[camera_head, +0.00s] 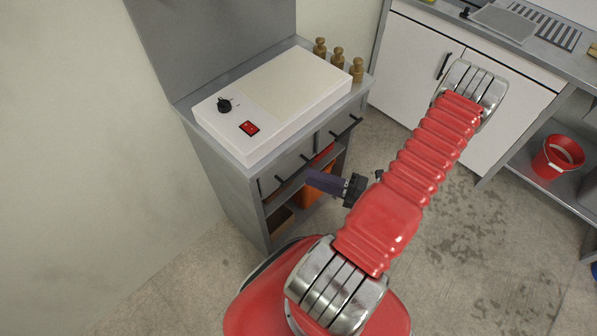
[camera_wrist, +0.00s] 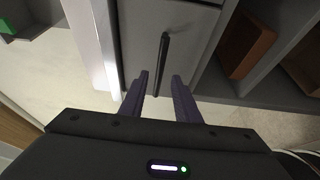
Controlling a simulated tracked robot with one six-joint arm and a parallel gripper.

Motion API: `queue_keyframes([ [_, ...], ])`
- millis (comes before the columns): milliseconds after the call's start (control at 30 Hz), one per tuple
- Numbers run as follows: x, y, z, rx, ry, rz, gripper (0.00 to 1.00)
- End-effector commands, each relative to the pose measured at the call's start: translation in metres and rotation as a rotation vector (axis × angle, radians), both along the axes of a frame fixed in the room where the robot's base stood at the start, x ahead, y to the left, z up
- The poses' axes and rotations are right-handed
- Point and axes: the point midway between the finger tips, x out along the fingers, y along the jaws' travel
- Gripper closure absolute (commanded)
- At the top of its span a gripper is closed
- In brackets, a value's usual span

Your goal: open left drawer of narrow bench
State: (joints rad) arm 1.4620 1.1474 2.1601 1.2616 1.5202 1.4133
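The narrow bench (camera_head: 212,150) stands against the wall in the head view, with two drawers side by side under its top. The left drawer (camera_head: 265,184) looks shut, with a dark bar handle. In the wrist view this drawer's front (camera_wrist: 190,45) fills the upper middle, and its handle (camera_wrist: 163,62) runs lengthwise. My gripper (camera_head: 310,177) is in front of the left drawer. In the wrist view its purple fingers (camera_wrist: 160,76) are open, one on each side of the handle's near end. Neither finger visibly touches the handle; the remaining depth is hard to tell.
A white appliance (camera_head: 310,88) and several wooden shakers (camera_head: 338,57) sit on the bench top. The right drawer handle (camera_head: 346,128) is beside the left one. Open shelves below hold an orange box (camera_head: 313,192). Floor in front is clear; a white cabinet (camera_head: 415,50) stands right.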

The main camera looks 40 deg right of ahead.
Motion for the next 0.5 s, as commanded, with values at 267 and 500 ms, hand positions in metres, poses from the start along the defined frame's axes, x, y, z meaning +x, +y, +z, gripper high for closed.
queue_keyframes([
  [267, 0.029, 0.014, 0.000, 0.001, 0.000, 0.003, 0.71],
  [500, 0.049, 0.022, 0.000, 0.000, 0.000, 0.002, 0.71],
])
